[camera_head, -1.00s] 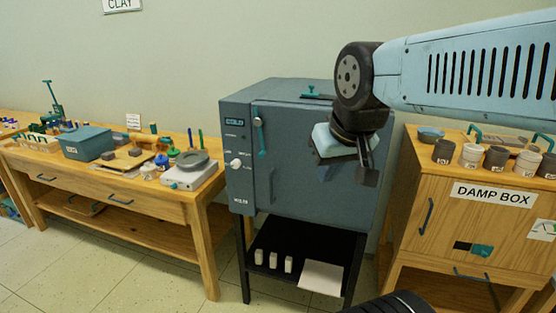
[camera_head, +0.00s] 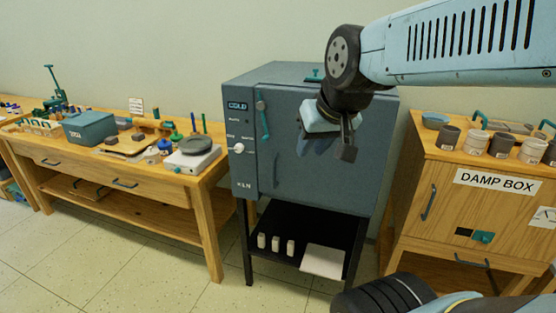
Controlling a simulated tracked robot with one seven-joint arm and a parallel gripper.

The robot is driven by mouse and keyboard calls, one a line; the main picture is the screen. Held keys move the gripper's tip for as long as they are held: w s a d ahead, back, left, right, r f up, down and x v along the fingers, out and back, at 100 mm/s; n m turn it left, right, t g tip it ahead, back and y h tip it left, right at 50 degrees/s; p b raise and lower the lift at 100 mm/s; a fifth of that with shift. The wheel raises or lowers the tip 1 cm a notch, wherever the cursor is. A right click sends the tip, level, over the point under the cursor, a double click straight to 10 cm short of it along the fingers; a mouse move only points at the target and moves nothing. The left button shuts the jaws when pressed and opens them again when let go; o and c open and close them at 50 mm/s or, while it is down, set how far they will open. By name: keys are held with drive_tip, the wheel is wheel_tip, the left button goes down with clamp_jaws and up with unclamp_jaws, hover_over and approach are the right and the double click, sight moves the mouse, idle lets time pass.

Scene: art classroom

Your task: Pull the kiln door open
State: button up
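The kiln (camera_head: 240,165) is a grey-blue box on a black stand in the middle, with a sign reading COLD on its control strip. Its door (camera_head: 310,180) faces me and looks shut. A teal lever handle (camera_head: 264,118) hangs upright at the door's upper left. My gripper (camera_head: 338,146) is in front of the door's upper right part, to the right of the handle and apart from it. The fingers are small and partly overlap, so their opening is unclear. I see nothing held in them.
A wooden table (camera_head: 205,192) with clay tools stands left of the kiln. A wooden damp box (camera_head: 440,205) with pots on top stands to the right. Small white posts and a pale slab (camera_head: 323,261) lie on the kiln's lower shelf. Tiled floor in front is clear.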

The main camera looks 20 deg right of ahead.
drive_tip(key=shift+o, duration=0.8)
drive_tip(key=w+a+f+m+t, duration=0.1)
drive_tip(key=w+a, duration=0.3)
drive_tip(key=w, duration=0.4)
drive_tip(key=w+a+f+m+t+y, duration=0.1)
drive_tip(key=w+a+t, duration=0.1)
drive_tip(key=w, duration=0.7)
drive_tip(key=shift+a+f+y, duration=0.3)
drive_tip(key=shift+a, duration=0.55)
drive_tip(key=w+a+f+m+t+h, duration=0.25)
drive_tip(key=w+f, duration=0.35)
drive_tip(key=w, duration=0.4)
drive_tip(key=m+h, duration=0.5)
drive_tip(key=h, duration=0.8)
hover_over(274, 185)
drive_tip(key=w, duration=0.1)
wheel_tip(274, 185, down, 17)
drive_tip(key=shift+d+r, duration=0.1)
drive_tip(key=shift+c, duration=0.3)
drive_tip(key=shift+t, duration=0.35)
clamp_jaws()
